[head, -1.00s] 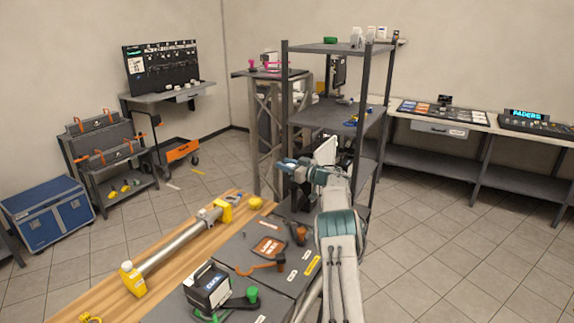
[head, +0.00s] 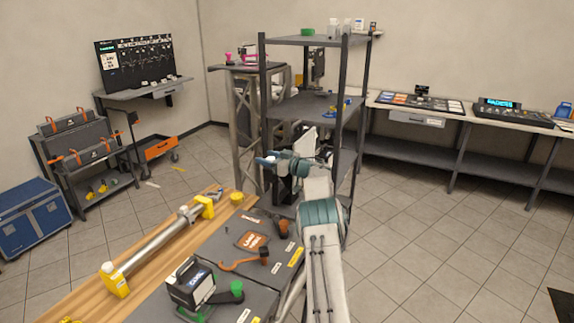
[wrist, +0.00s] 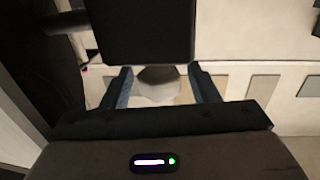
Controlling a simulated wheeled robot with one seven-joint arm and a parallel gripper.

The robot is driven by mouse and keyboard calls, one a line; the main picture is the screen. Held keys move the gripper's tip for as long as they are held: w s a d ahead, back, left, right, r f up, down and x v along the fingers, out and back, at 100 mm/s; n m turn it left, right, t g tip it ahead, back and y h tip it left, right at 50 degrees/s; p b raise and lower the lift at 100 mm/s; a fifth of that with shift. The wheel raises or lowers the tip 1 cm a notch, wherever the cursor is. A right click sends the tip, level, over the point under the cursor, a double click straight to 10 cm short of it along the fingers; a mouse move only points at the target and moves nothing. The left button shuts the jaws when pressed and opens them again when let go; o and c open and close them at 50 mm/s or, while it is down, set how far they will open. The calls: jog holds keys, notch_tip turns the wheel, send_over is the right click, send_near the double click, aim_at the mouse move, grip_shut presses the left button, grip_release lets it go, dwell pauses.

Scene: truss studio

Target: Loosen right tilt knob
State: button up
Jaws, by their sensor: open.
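My gripper (head: 266,160) is at the far end of my arm, above the far end of the bench, in front of the open shelf rack. In the wrist view its two blue fingers (wrist: 162,88) are apart. A dark rectangular body (wrist: 148,30) is just ahead of them. A pale rounded part (wrist: 158,84) shows between the fingers below that body; I cannot tell whether it is a knob or whether they touch it. No right tilt knob can be made out for certain. A black device (head: 192,284) with a green knob (head: 236,288) stands on the near bench.
The shelf rack (head: 300,112) and a truss tower (head: 246,130) stand close beyond my gripper. The wooden bench (head: 160,262) carries a metal tube with yellow supports (head: 160,243). Open tiled floor (head: 430,240) lies to the right.

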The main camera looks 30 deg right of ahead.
jog(key=b+v, duration=0.4)
jog(key=v, duration=0.9)
jog(key=shift+b, duration=0.3)
